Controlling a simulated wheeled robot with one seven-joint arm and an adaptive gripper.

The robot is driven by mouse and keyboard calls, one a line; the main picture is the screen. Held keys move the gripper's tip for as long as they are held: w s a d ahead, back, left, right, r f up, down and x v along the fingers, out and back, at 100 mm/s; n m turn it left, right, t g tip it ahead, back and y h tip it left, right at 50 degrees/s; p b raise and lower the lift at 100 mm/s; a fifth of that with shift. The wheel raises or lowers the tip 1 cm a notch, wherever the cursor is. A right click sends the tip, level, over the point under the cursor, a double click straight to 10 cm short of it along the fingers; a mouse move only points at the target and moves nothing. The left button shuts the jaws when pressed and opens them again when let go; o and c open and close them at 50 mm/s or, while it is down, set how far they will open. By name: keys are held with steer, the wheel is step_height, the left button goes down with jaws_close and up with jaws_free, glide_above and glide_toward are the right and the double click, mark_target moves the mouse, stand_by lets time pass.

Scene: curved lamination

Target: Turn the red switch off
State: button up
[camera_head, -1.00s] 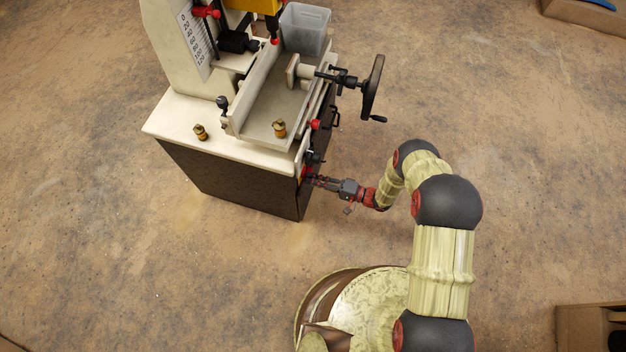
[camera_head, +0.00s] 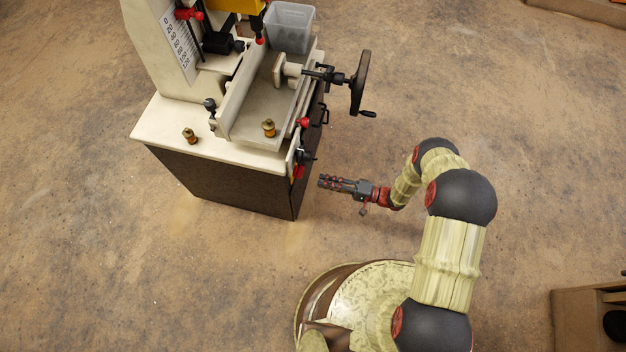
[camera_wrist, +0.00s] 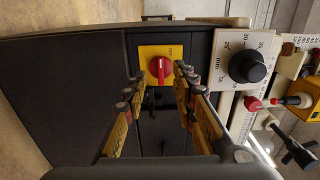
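The red switch (camera_wrist: 160,68) is a rotary knob on a yellow plate (camera_wrist: 147,52), set in the dark side panel of the machine. Its red grip runs up and down in the wrist view; small lettering beside it is not legible. In the head view the switch (camera_head: 298,172) is a small red patch on the machine's near right edge. My gripper (camera_head: 322,181) points at that side and stands apart from it, with a visible gap. In the wrist view my gripper (camera_wrist: 158,84) has its two fingers spread, empty, with the switch seen between their tips.
A black dial (camera_wrist: 247,66) with a millimetre scale is right of the switch in the wrist view. A handwheel (camera_head: 360,83) and several levers stick out of the machine (camera_head: 215,150). Floor (camera_head: 345,230) around my gripper is clear. A brown box (camera_head: 580,315) stands lower right.

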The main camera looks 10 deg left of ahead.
steer(key=shift+s+d, duration=0.15)
steer(key=shift+d, duration=1.8)
